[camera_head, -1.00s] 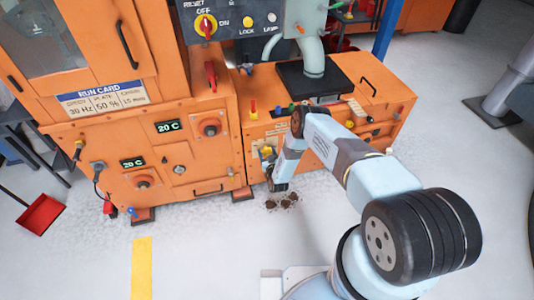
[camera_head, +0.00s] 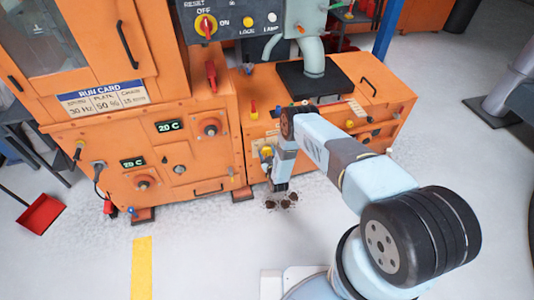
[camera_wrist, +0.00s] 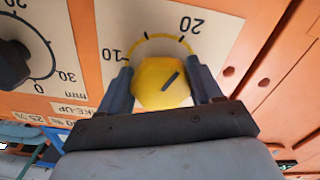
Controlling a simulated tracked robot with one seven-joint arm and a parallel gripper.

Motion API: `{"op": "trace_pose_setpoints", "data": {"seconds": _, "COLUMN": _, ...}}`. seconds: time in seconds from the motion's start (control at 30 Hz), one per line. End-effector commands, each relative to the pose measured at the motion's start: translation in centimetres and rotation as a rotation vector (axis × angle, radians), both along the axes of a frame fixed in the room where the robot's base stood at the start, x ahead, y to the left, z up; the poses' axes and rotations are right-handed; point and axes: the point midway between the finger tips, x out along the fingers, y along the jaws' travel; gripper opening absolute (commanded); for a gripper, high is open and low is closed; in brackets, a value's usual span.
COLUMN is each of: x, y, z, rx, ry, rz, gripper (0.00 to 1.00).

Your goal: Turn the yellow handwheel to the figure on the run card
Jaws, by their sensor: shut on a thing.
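Figures 10 and 20 show on the scale; a dark line on the wheel slants to the upper right, towards the 20 side. My gripper (camera_wrist: 164,82) is shut on the wheel, one finger on each side. In the head view the wheel (camera_head: 266,152) is a small yellow spot beside my wrist. The run card (camera_head: 103,97) on the orange cabinet reads 30 Hz, 50 % and what looks like 15 mm.
A black knob (camera_wrist: 12,65) with its own mm scale stands left of the wheel in the wrist view. Small coloured controls (camera_head: 253,110) line the orange machine's front. Open floor lies in front.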

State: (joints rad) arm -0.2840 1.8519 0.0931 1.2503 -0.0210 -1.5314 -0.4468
Motion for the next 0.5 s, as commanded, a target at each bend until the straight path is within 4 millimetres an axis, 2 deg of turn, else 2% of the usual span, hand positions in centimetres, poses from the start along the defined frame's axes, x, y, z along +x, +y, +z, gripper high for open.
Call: {"op": "trace_pose_setpoints", "data": {"seconds": 0.5, "x": -0.08, "y": 0.14, "z": 0.03, "rx": -0.472, "ry": -0.135, "rz": 0.005, "gripper": 0.34}}
